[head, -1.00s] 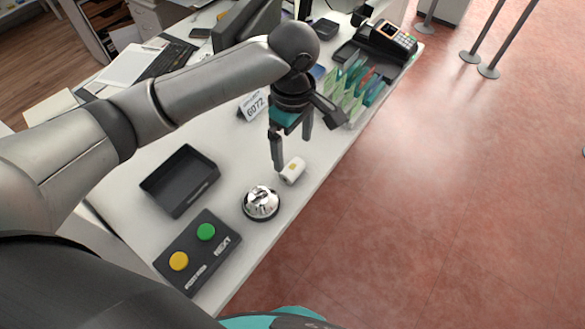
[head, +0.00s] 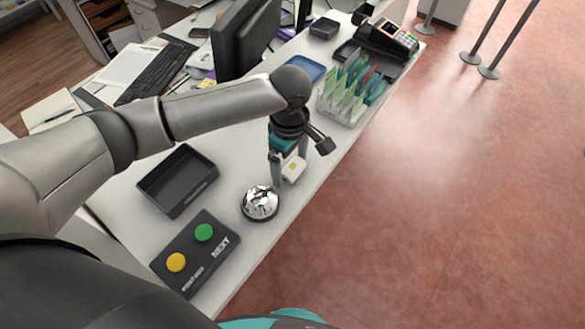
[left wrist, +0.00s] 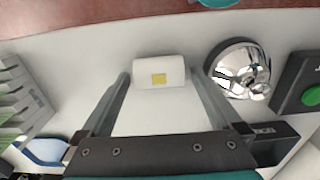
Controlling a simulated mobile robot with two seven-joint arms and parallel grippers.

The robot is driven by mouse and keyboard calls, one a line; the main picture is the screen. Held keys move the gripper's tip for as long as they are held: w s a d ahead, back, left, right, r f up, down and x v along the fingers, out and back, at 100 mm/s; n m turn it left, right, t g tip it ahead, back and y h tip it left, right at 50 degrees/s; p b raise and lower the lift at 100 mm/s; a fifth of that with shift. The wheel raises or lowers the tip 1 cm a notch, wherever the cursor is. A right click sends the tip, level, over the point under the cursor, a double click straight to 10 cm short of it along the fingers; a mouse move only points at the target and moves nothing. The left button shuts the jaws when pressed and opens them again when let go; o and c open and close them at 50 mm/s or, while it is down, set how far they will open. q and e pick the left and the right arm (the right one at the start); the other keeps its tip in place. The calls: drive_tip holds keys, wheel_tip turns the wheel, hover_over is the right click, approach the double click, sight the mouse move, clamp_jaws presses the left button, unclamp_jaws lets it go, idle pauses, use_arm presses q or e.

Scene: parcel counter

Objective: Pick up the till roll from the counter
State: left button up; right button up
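In the left wrist view, the till roll (left wrist: 158,72) lies between the tips of my left gripper (left wrist: 160,80). One finger is on each side of it, with a narrow gap showing. In the head view, my left gripper (head: 287,168) points down at the roll and partly covers it. It is open. My right gripper is in neither view.
A silver bell (head: 260,203) stands close to the roll, on the near side. A black tray (head: 177,181) and a button box (head: 196,252) lie to the left. A leaflet rack (head: 350,92) and card terminal (head: 388,40) stand farther along the counter.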

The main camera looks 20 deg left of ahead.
use_arm(q)
drive_tip(key=c, duration=1.2)
drive_tip(key=shift+r, duration=0.15)
drive_tip(key=shift+c, duration=0.2)
